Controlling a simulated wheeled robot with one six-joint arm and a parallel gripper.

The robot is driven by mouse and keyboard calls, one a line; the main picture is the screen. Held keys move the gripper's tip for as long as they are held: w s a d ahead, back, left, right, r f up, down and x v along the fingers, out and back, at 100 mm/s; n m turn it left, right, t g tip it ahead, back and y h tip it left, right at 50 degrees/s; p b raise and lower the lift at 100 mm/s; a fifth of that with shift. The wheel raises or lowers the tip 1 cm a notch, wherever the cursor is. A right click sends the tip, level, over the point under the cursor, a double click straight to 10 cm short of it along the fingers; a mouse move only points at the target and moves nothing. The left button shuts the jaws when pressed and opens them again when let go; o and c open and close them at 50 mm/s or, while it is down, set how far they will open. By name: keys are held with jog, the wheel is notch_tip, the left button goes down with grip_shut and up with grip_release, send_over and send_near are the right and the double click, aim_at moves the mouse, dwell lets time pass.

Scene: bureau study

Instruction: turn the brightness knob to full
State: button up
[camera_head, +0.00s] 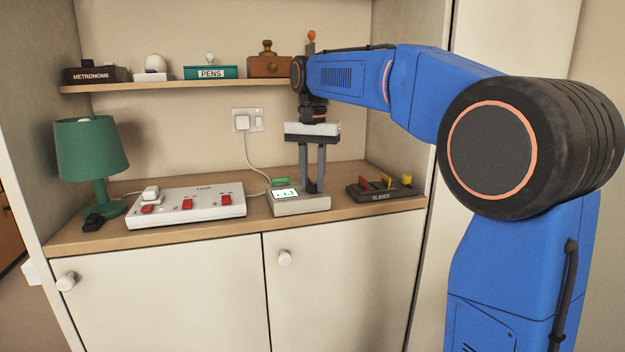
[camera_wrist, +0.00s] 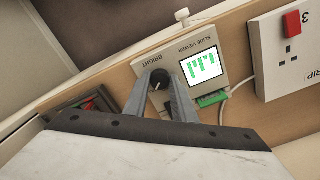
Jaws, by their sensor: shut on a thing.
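The grey slide viewer (camera_head: 302,207) stands on the wooden counter, with a small lit screen showing green marks. In the wrist view the viewer (camera_wrist: 213,38) shows its screen (camera_wrist: 201,67) and the word BRIGHT beside the brightness knob (camera_wrist: 158,83). My gripper (camera_head: 312,190) points straight down over the right part of the viewer. In the wrist view my gripper (camera_wrist: 160,76) is shut on the dark knob. The fingers hide most of the knob, and I cannot tell its setting for certain.
A white power strip (camera_head: 187,207) with red switches and a green lamp (camera_head: 91,150) stand to the left. A dark slides holder (camera_head: 384,189) stands close on the right. A shelf (camera_head: 180,86) with several small items is above. A cable runs from the wall socket (camera_head: 247,120).

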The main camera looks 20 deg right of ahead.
aim_at(312, 184)
jog(key=o, duration=1.1)
jog(key=shift+r, duration=0.1)
notch_tip(312, 184, up, 17)
jog(key=shift+r, duration=0.1)
